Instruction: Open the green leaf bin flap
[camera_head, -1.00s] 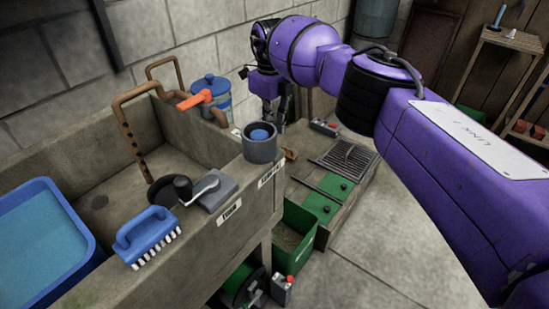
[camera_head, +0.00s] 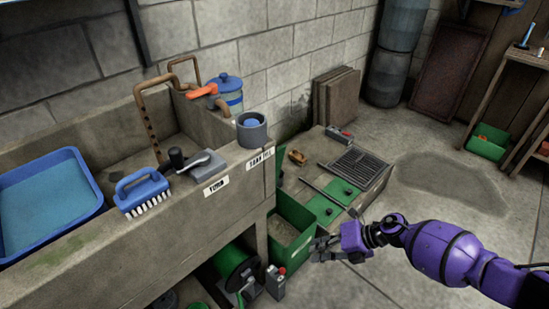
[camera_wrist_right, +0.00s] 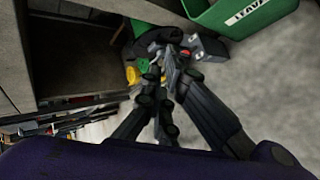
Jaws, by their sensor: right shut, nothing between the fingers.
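The green bin (camera_head: 288,232) stands low at the right end of the stone sink, its top uncovered, with pale brownish stuff inside. Two green flaps with dark knobs lie flat beside it, a nearer one (camera_head: 322,210) and a farther one (camera_head: 343,191). My right gripper (camera_head: 316,249) is shut and empty, just to the right of the bin's near corner; I cannot tell whether it touches. In the right wrist view, the shut fingers (camera_wrist_right: 168,62) point toward dark gear, and a green bin with a white label (camera_wrist_right: 238,22) is at top right. My left gripper is not in view.
The stone sink (camera_head: 190,215) fills the left, with a blue brush (camera_head: 142,190) on its edge. A green reel (camera_head: 236,268) and a small grey canister (camera_head: 275,283) stand below. A grate (camera_head: 356,165) lies behind the flaps. Concrete floor is clear to the right.

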